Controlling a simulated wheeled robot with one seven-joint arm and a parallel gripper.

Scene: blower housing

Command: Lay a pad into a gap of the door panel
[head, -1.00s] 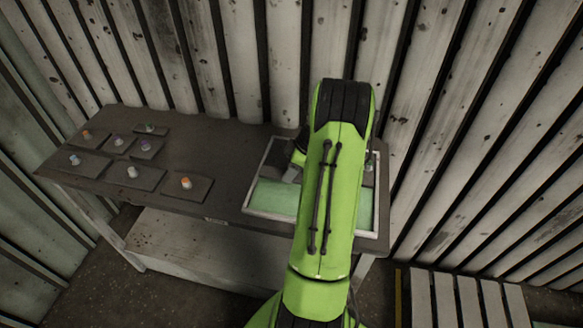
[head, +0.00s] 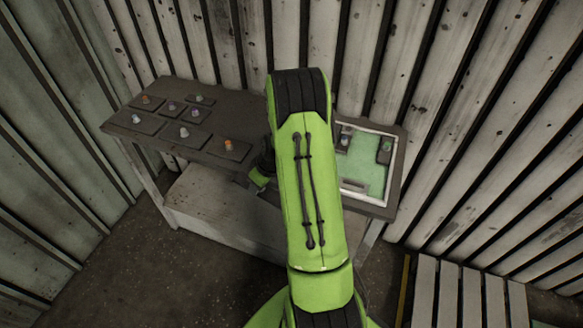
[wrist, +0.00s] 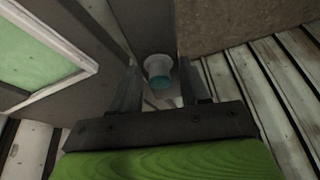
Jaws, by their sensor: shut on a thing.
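The door panel (head: 398,130) has a pale frame and a green inside and lies at the right end of the table. A dark pad with a knob (head: 345,140) sits in its upper left, and another dark block (head: 384,152) at its right. My gripper (wrist: 163,90) is shut on a white and teal knob (wrist: 160,68). The pad under this knob cannot be told from the dark surface behind. In the head view my gripper is mostly hidden by my arm, left of the panel near the table's front edge. The panel's corner also shows in the wrist view (wrist: 75,75).
Several dark pads with coloured knobs lie on the left of the table, including one with an orange knob (head: 228,147). A pale lower shelf (head: 215,205) is under the table (head: 245,105). Corrugated walls stand close behind and right. A slatted pallet (head: 470,290) is at lower right.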

